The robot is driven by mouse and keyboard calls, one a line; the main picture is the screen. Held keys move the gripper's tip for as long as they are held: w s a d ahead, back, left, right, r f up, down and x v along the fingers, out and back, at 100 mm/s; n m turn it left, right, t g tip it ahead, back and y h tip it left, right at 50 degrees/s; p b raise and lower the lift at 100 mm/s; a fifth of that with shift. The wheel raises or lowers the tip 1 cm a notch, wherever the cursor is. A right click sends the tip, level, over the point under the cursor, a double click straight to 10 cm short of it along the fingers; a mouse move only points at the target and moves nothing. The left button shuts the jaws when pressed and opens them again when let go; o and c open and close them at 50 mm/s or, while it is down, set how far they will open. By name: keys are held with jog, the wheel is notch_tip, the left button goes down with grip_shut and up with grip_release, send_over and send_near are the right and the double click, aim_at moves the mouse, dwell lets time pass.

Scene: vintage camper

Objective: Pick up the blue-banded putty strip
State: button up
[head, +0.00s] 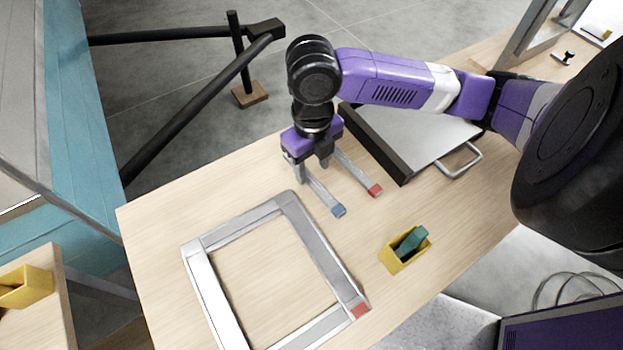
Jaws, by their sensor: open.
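The blue-banded putty strip (322,194) is a thin grey strip with a blue end, lying on the wooden table. A similar grey strip with a red end (357,175) lies to its right, roughly parallel. My gripper (313,171) is open and points down at the far end of the blue-banded strip. Its fingers and body hide that far end. I cannot tell how high the fingertips are above the strip or whether they touch it.
A pale rectangular frame (211,287) lies on the table at left, with a red-ended grey strip (334,271) along its right side. A yellow holder (398,263) with a green object (411,240) stands at front right. A dark-edged metal panel (432,137) lies behind the strips.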

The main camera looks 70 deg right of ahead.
aim_at(313, 180)
jog(key=shift+f, duration=1.85)
grip_shut()
jog(key=shift+r, duration=0.15)
notch_tip(313, 180, up, 20)
jog(key=p, duration=0.1)
